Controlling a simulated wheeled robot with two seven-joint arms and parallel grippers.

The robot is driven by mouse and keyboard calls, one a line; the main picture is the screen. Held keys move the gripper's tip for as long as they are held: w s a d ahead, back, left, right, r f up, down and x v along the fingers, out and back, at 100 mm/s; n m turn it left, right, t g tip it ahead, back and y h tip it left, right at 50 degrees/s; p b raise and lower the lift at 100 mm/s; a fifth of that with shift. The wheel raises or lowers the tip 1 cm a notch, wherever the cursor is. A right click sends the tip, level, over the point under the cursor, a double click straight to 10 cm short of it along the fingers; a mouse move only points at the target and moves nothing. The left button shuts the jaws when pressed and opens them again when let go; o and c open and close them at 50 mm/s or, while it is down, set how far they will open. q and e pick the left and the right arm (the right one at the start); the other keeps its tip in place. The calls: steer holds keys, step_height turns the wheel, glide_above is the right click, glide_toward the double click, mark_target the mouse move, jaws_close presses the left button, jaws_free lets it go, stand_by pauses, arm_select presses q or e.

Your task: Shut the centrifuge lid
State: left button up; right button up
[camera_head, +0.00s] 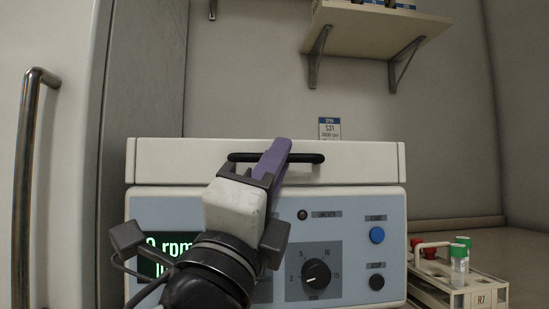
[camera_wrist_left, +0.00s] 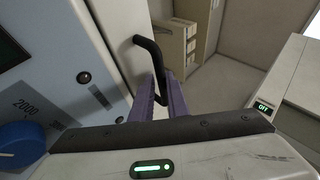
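The centrifuge (camera_head: 346,225) stands on the bench, with a blue-grey front panel, a green display and a dial. Its white lid (camera_head: 365,162) lies level on top of the body, with no clear gap at the front seam. A black bar handle (camera_head: 308,158) runs along the lid's front; it also shows in the left wrist view (camera_wrist_left: 147,46). My left gripper (camera_head: 278,152) is at the handle's middle. Its purple fingers (camera_wrist_left: 161,92) are close together, with the dark bar between them. They partly hide the handle, and my wrist hides part of the display. My right gripper is not in view.
A white rack (camera_head: 465,292) with capped tubes stands right of the centrifuge. A wall shelf (camera_head: 375,32) hangs above. A tall cabinet with a metal handle (camera_head: 27,190) stands close on the left.

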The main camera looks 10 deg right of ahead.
arm_select(q)
steer(key=shift+w+a+f, duration=0.1)
steer(key=shift+w+f, duration=0.15)
steer(key=v, duration=1)
steer(key=shift+s+r+p, duration=0.15)
steer(key=shift+s+p, duration=0.2)
steer(key=shift+p, duration=0.1)
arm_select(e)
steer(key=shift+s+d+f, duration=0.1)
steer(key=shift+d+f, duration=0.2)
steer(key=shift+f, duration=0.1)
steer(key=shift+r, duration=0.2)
